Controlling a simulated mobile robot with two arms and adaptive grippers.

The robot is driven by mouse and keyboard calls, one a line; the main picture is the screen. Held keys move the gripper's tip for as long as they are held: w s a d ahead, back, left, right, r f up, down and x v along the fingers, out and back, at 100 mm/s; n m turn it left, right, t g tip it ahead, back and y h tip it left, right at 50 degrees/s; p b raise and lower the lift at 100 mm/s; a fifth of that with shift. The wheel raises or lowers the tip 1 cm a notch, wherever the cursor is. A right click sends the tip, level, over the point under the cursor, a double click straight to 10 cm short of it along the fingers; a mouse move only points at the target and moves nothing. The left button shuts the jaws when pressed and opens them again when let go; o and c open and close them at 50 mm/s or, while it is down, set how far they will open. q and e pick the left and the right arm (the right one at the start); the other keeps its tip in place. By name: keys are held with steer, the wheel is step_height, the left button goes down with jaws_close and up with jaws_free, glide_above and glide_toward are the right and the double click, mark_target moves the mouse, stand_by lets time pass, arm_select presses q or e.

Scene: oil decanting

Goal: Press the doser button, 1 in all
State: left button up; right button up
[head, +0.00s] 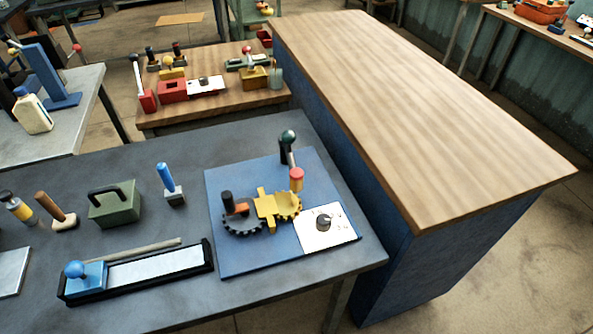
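A blue upright stand on a flat blue base (50,75) is on the light grey table at the far left. It may be the doser, but I cannot tell. A small red knob (76,48) is beside its top. No button can be made out on it. Neither of my grippers is in view.
The dark grey table (150,215) in front carries a blue gear board (240,262), a green box (116,204), several hand tools and a slide rail (150,268). A long wood-topped counter (410,100) stands bare at right. Floor shows between the tables.

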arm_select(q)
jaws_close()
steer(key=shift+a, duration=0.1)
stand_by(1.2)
